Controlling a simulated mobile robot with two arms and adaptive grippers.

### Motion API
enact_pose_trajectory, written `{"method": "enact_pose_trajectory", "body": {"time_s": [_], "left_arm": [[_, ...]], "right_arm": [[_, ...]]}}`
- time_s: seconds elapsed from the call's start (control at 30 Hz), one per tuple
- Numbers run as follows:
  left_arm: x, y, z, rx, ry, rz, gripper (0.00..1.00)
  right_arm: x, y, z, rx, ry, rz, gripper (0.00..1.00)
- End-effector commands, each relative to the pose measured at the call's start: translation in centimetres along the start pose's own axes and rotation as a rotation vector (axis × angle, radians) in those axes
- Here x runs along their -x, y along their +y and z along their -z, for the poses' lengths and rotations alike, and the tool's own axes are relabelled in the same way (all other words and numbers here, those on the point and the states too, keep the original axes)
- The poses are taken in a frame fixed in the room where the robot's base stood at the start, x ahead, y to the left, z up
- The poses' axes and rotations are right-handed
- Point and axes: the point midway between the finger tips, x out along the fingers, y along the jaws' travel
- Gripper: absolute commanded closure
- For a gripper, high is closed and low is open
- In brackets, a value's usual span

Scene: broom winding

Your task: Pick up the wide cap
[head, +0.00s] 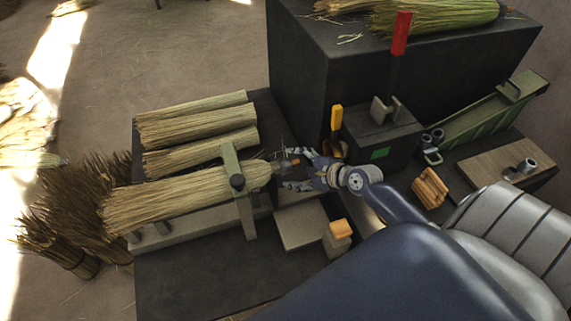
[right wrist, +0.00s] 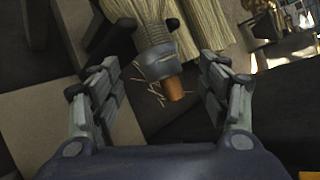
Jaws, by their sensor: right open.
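A dark grey cap (right wrist: 156,62), which looks like the wide cap, sits on the narrow end of a straw bundle (head: 190,197). A short orange-brown stub (right wrist: 174,89) sticks out of it. In the head view the bundle lies under a green clamp bar (head: 243,205), and its capped end points at my right gripper. My right gripper (head: 289,169) is open; in the right wrist view its fingers (right wrist: 158,72) stand on either side of the cap, with visible gaps. Nothing is held. My left gripper is not in view.
More straw bundles (head: 192,106) lie behind the clamped one. A dark block with a red handle (head: 401,33) and a yellow-handled tool (head: 336,118) stand near my right gripper. A green tray (head: 485,117) and a wooden board (head: 500,162) are at the right.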

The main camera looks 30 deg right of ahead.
Motion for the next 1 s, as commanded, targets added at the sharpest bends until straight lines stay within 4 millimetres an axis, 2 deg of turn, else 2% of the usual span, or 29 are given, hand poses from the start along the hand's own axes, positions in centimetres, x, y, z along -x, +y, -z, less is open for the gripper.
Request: {"method": "enact_pose_trajectory", "body": {"time_s": [0.2, 0.47, 0.63, 0.67, 1.0], "left_arm": [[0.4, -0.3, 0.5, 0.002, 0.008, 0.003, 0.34], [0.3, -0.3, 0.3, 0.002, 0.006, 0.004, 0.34], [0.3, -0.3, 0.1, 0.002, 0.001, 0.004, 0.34], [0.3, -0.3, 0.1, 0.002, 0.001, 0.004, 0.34], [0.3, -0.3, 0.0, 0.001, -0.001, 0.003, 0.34]], "right_arm": [[-2.3, 0.0, 0.0, 0.0, 0.0, 0.0, 0.31], [-2.5, 0.0, 0.0, 0.001, 0.0, 0.001, 0.31], [-2.5, 0.1, 0.0, 0.001, 0.0, 0.0, 0.62], [-2.5, 0.1, 0.0, 0.001, 0.0, 0.0, 0.65], [-2.5, 0.0, 0.0, 0.001, 0.0, 0.0, 0.65]]}}
